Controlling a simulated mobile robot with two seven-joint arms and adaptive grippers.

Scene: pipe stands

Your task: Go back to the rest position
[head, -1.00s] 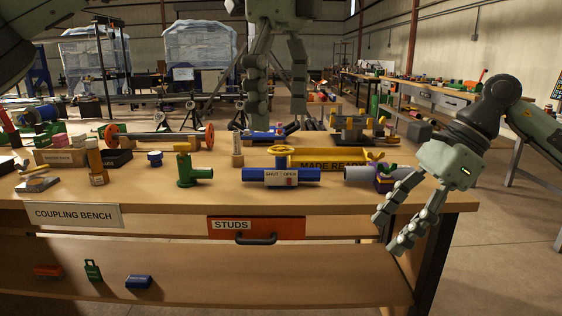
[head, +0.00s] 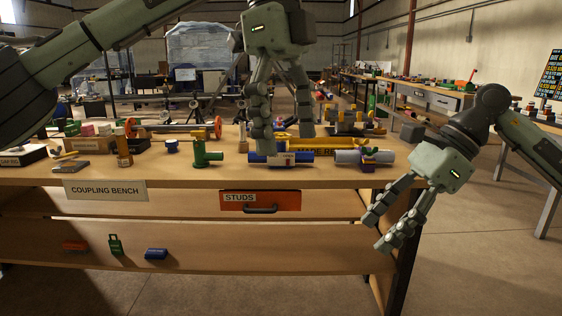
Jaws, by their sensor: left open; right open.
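My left gripper (head: 284,142) hangs fingers down in the upper middle of the head view, open, with nothing between its fingers. Its fingers overlap the blue pipe (head: 304,159) with the valve in the picture; I cannot tell the height between them. The valve's yellow handwheel is hidden behind the fingers. My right gripper (head: 377,235) is open and empty, tilted down to the left, in front of the right end of the coupling bench (head: 190,180).
A green pipe fitting (head: 201,155), a grey pipe (head: 350,157) and a yellow tray (head: 330,146) stand on the bench. The STUDS drawer (head: 259,201) is in its front. Several small things lie on the lower shelf (head: 215,250). Open floor (head: 490,260) lies at right.

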